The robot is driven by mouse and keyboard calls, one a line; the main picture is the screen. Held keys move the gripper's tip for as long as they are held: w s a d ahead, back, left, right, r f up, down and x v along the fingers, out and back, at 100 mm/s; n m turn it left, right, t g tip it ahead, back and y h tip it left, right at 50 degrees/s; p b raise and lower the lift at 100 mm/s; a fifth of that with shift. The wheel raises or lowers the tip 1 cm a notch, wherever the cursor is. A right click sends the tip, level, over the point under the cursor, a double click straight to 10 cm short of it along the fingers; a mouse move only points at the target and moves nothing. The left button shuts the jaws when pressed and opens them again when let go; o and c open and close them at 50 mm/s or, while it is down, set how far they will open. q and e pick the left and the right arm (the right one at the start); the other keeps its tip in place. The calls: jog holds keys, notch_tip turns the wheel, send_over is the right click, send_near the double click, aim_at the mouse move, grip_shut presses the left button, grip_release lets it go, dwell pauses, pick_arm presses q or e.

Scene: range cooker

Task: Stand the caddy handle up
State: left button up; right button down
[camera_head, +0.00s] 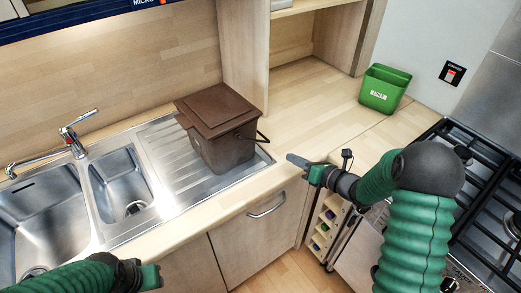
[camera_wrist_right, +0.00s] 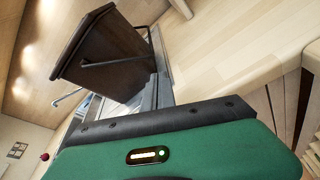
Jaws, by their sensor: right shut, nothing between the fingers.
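The brown caddy (camera_head: 228,148) with a flat, overhanging lid (camera_head: 215,108) stands upright on the ribbed steel drainer. Its thin dark handle (camera_head: 263,138) hangs out low on the right side, not raised above the lid. In the right wrist view the caddy (camera_wrist_right: 118,72) appears tilted by the camera angle, with the handle (camera_wrist_right: 100,64) across its side. My right gripper (camera_head: 293,160) is shut and empty, right of the handle and apart from it, over the counter's front edge. My left gripper (camera_head: 152,277) is at the bottom left, away from the caddy; its fingers are unclear.
A double sink (camera_head: 50,225) with a tap (camera_head: 72,140) lies to the left. A green tub (camera_head: 384,90) stands at the back right of the counter. The gas hob (camera_head: 490,190) is at the right. The counter (camera_head: 320,110) behind my right gripper is clear.

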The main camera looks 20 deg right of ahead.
jog(key=shift+n+y, duration=0.3)
jog(key=shift+n, duration=0.2)
jog(key=shift+s+r, duration=0.1)
jog(key=shift+a, duration=0.1)
jog(key=shift+w+a, duration=0.25)
jog(key=shift+w, duration=0.05)
jog(key=p+x, duration=0.1)
jog(key=x, duration=0.8)
jog(key=shift+w+a, duration=0.1)
jog(key=shift+w, duration=0.05)
